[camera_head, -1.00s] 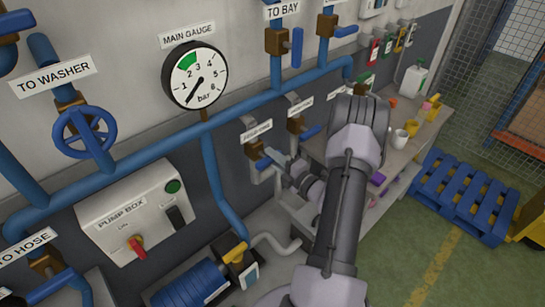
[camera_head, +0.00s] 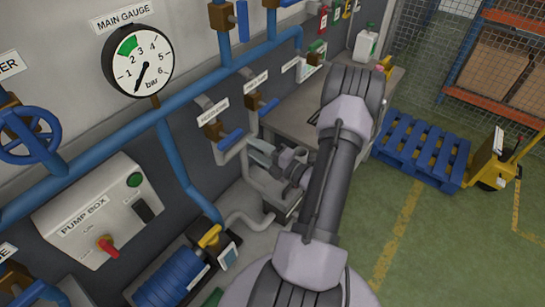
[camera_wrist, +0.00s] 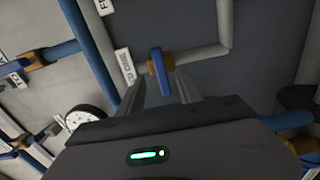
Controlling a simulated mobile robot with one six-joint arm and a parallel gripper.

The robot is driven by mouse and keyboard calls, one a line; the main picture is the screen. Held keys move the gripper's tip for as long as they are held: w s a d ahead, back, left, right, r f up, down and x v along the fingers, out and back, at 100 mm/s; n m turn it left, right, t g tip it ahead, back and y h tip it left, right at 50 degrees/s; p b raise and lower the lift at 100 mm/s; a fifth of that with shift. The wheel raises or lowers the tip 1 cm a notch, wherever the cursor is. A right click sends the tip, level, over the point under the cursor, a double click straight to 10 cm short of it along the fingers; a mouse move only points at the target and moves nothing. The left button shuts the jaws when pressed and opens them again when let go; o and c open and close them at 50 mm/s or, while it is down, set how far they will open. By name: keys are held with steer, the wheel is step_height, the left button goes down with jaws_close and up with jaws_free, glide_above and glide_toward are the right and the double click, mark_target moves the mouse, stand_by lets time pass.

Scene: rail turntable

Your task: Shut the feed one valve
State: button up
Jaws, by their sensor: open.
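Two small valves with blue levers sit side by side on grey pipes below the blue main pipe. The nearer one has a brass body and a blue lever (camera_head: 231,140), under a small label (camera_head: 213,110) whose print is too small to read surely. My gripper (camera_head: 258,152) is just right of this lever in the head view, partly hidden by my arm. In the wrist view, the open, empty fingers (camera_wrist: 160,88) point at a blue lever (camera_wrist: 161,72) on a brass body. That lever lies between the fingertips in the picture; contact cannot be told. It looks crosswise to its pipe.
The second valve's lever (camera_head: 268,107) is close by, up and right. A bent grey pipe (camera_wrist: 220,30) runs beside the lever. The pump box (camera_head: 95,215) and blue motor (camera_head: 170,280) stand left and below. A bench (camera_head: 300,115) stands behind my arm.

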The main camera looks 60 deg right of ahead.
steer(key=s+a, duration=0.1)
steer(key=s, duration=0.7)
steer(key=shift+s, duration=0.15)
steer(key=w+a+r+n+g+y+b, duration=0.25)
steer(key=w+a+n+g+y, duration=0.3)
steer(key=a+n, duration=0.55)
steer(key=w+a+r+n+g+y+b, duration=0.2)
steer(key=w+a+n+g+y+b, duration=0.3)
steer(key=a+n, duration=0.65)
steer(key=s+a+n+g+h+b, duration=0.1)
steer(key=s+a+n+h+b, duration=0.2)
steer(key=a+n, duration=0.5)
steer(key=s+a+n+h+b, duration=0.3)
steer(key=s+a+n+b, duration=0.2)
steer(key=n, duration=1.5)
steer(key=s+a, duration=0.2)
steer(key=a, duration=0.1)
steer(key=shift+a+r+n+g+h, duration=0.3)
steer(key=shift+n+g+h, duration=0.05)
